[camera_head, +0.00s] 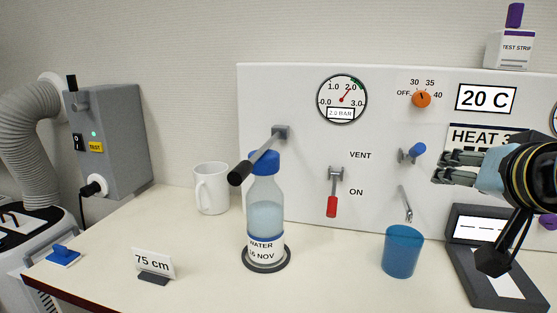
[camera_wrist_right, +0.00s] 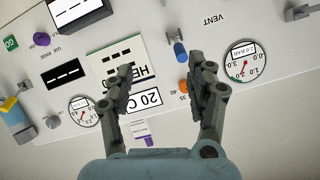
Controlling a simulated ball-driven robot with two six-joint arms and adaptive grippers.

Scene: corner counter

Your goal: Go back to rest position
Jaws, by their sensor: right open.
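My right gripper (camera_head: 462,166) comes in from the right in the head view, in front of the white panel near the HEAT label. In the right wrist view my right gripper (camera_wrist_right: 163,85) has its two fingers spread, with nothing between them. Behind the fingers, that view shows the panel upside down. My left gripper does not show in either view.
A water bottle (camera_head: 264,215), a white mug (camera_head: 211,188) and a blue cup (camera_head: 402,251) stand on the counter (camera_head: 330,280). A black-handled lever (camera_head: 258,158) sticks out above the bottle. A grey instrument (camera_head: 462,222) sits below my right arm. A test strip box (camera_head: 508,50) tops the panel.

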